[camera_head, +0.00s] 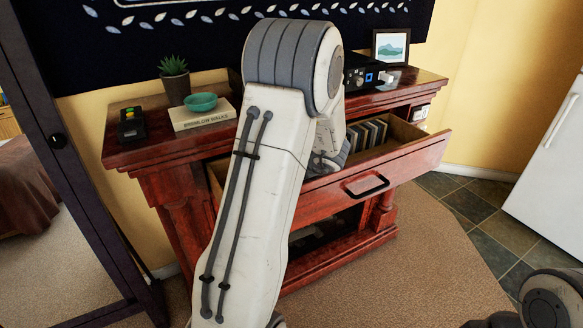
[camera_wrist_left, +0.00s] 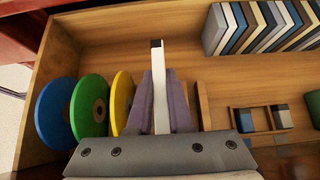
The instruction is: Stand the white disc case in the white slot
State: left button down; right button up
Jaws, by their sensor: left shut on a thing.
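My left gripper (camera_wrist_left: 160,95) has its two purple fingers closed on the white disc case (camera_wrist_left: 159,85), which shows edge-on as a narrow white strip with a dark far end. The gripper and case are over the open drawer (camera_wrist_left: 120,28). In the head view my left arm hides the gripper and the case. A row of upright cases (camera_wrist_left: 262,28) in grey, blue, tan and dark tones stands at the upper right of the wrist view. I cannot pick out the white slot. My right gripper is out of view.
Blue (camera_wrist_left: 55,112), green (camera_wrist_left: 90,105) and yellow (camera_wrist_left: 122,100) discs stand at the drawer's left. Small blocks (camera_wrist_left: 281,116) sit in a wooden holder at the right. Drawer floor beyond the gripper is bare. A plant (camera_head: 174,82) and bowl (camera_head: 201,102) are on the cabinet.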

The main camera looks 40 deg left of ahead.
pick_arm(q)
jog(key=shift+s+f, duration=0.1)
jog(key=shift+f, duration=0.35)
jog(key=c, duration=0.8)
grip_release()
jog(key=shift+d, duration=0.1)
jog(key=shift+o, duration=0.2)
jog(key=shift+s+d+r, duration=0.15)
jog(key=shift+d+r, duration=0.2)
jog(key=shift+p+v, duration=0.5)
jog(key=shift+v, duration=0.65)
jog(key=shift+p+v, duration=0.95)
jog(key=shift+v, duration=1.4)
jog(key=shift+r, duration=0.15)
